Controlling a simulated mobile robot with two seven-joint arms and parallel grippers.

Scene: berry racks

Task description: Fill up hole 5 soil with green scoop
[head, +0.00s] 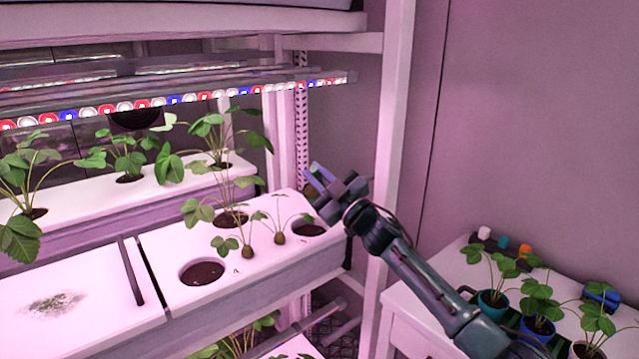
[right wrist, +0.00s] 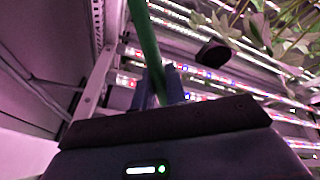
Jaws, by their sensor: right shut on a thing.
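My right gripper (head: 322,183) is above the right end of the white planting tray (head: 225,252). It is shut on the green scoop, whose green handle (right wrist: 145,42) rises between the fingers in the right wrist view. The scoop's bowl cannot be made out. Below the gripper is a soil-filled hole (head: 309,231) at the tray's right end. Another hole (head: 202,273) with dark soil and no plant is at the front left. The hole behind (head: 231,218) holds soil and a plant. I cannot read which hole is number 5. My left gripper is out of view.
Two small seedlings with brown root plugs (head: 247,252) (head: 279,239) stand on the tray between the holes. An LED bar (head: 175,100) hangs above. A white rack post (head: 390,150) stands close to my right arm. A side table (head: 400,300) with potted plants is at right.

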